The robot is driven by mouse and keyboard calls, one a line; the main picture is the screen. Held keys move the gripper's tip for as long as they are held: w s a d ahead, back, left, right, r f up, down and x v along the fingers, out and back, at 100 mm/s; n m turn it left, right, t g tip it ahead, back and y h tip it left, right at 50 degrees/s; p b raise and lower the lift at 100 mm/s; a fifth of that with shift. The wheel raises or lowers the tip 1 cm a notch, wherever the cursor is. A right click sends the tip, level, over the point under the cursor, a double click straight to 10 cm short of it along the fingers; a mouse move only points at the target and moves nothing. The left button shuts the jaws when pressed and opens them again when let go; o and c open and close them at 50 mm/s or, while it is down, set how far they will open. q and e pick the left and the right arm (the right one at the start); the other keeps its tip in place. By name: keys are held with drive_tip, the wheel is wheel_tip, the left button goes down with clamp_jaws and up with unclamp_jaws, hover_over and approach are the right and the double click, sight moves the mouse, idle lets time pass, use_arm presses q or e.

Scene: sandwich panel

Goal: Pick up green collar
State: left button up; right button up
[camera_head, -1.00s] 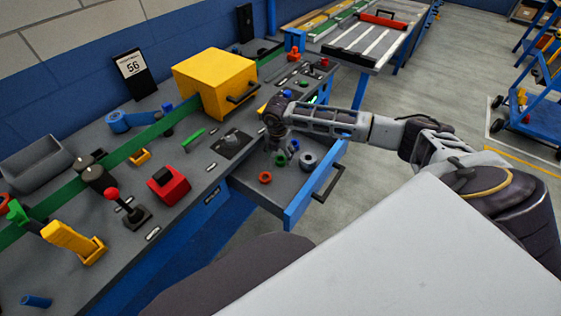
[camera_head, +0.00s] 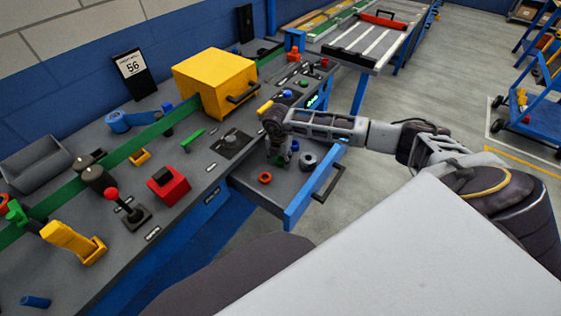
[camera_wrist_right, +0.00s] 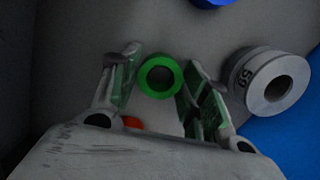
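The green collar (camera_wrist_right: 160,91) is a small ring lying on the drawer floor, seen from above in the right wrist view. My right gripper (camera_wrist_right: 163,62) is open, with one finger on each side of the collar and a visible gap on both sides. In the head view my right gripper (camera_head: 279,157) points down into the open drawer and mostly hides the green collar. My left gripper is in neither current view.
The open drawer (camera_head: 297,207) also holds a grey collar (camera_head: 308,161), a blue piece (camera_head: 294,146) and an orange ring (camera_head: 265,178). The grey collar (camera_wrist_right: 268,82) lies close right of my right gripper. A yellow box (camera_head: 208,82) stands on the bench behind.

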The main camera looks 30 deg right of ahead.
use_arm(q)
drive_tip(key=shift+w, duration=0.25)
use_arm(e)
drive_tip(key=c, duration=0.5)
drive_tip(key=shift+r, duration=0.1)
